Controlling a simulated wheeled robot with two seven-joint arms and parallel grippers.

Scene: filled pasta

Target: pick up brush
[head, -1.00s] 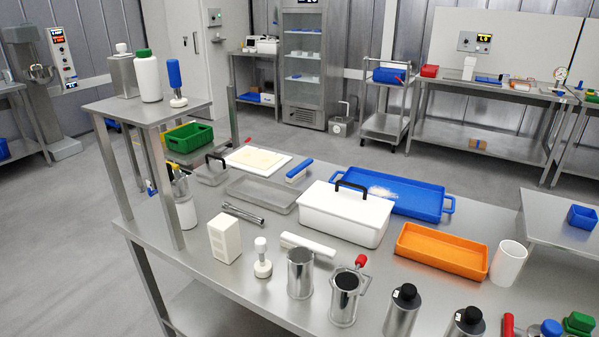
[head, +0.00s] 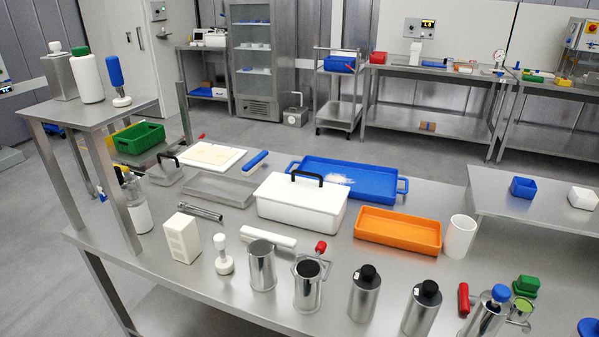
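A blue-handled tool (head: 255,160) that looks like a brush lies on the steel table (head: 190,285), between the white board and the blue tray. Its details are too small to make out surely. An upright tool with a blue handle and a round white base (head: 116,75) stands on the raised shelf at left; I cannot tell whether it is a brush. Neither of my grippers is in view, and nothing is being held.
A white lidded box (head: 300,205), blue tray (head: 390,197), orange tray (head: 397,235) and white board (head: 233,152) crowd the table. Steel cups and black-capped bottles (head: 365,292) line the near side. The raised shelf (head: 70,108) stands at left. Open floor lies beyond.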

